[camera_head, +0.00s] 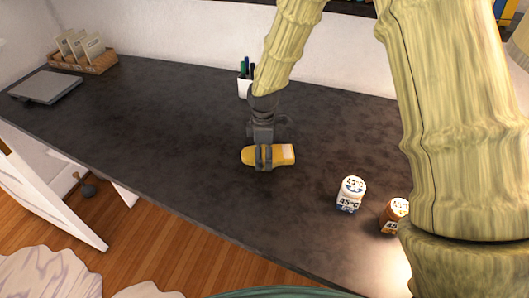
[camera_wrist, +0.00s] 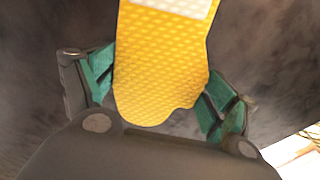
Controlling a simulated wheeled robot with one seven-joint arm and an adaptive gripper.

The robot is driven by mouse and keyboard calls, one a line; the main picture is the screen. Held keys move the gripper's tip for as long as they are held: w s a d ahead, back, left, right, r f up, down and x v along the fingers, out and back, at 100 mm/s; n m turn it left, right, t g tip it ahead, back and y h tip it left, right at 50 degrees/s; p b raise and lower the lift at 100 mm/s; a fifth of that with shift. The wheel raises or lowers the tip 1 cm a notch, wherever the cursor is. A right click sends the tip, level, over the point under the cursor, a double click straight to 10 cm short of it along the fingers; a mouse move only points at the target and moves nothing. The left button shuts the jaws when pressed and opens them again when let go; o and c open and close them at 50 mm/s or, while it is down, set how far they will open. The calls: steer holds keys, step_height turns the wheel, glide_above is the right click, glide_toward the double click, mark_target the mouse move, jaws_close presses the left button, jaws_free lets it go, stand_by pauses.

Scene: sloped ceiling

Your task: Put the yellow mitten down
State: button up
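The yellow mitten (camera_head: 248,155) is at my gripper (camera_head: 264,163), over the middle of the dark tabletop (camera_head: 170,130). In the wrist view the mitten (camera_wrist: 160,70) is quilted with a white cuff at the top edge, and it lies between the two green finger pads of my gripper (camera_wrist: 158,95). The pads press against both sides of the mitten, so the gripper is shut on it. I cannot tell whether the mitten touches the tabletop or hangs just above it.
A white pen cup (camera_head: 245,87) is behind. A grey flat device (camera_head: 46,87) and a wicker box (camera_head: 92,65) are at the far left. The tabletop's left half is clear.

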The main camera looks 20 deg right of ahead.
mark_target(264, 154)
steer(key=shift+o, duration=0.9)
steer(key=shift+r, duration=0.15)
step_height(264, 154, up, 12)
steer(key=shift+b, duration=0.45)
